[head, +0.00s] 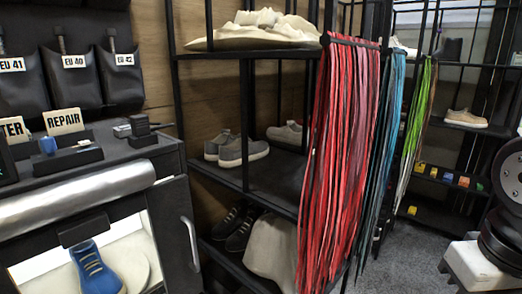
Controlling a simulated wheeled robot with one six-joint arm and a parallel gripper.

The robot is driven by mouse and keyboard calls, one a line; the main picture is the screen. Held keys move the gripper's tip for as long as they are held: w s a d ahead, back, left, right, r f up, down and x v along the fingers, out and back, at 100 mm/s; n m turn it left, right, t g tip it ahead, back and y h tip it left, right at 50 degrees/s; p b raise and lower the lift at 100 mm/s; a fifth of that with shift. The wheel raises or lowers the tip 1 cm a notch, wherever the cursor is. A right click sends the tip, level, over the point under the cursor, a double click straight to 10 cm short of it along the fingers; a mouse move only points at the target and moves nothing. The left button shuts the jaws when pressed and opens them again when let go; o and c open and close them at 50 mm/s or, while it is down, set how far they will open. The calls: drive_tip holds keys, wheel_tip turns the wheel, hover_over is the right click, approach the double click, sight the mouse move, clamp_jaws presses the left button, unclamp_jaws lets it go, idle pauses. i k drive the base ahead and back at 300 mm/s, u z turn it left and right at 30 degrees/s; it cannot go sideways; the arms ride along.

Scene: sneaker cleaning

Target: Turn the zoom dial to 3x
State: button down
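I cannot make out a zoom dial or any 3x marking in the head view. A lit photo box (30,267) stands at the lower left, with a blue sneaker (95,270) with tan laces on a pale round plate (131,262) inside it. A small black device (139,127) sits on the dark counter above the box; its details are too small to tell. My gripper is not in view; dark round parts at the right edge look like my own arm.
A black shelf rack (262,181) with shoes stands in the middle. Long red laces (335,160) hang at its front corner, with blue laces (388,140) and green laces (416,120) farther right. An open dark door with a handle (190,243) juts beside the box. Grey floor shows at the lower right.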

sight(48, 145)
drive_tip(key=u, duration=1.85)
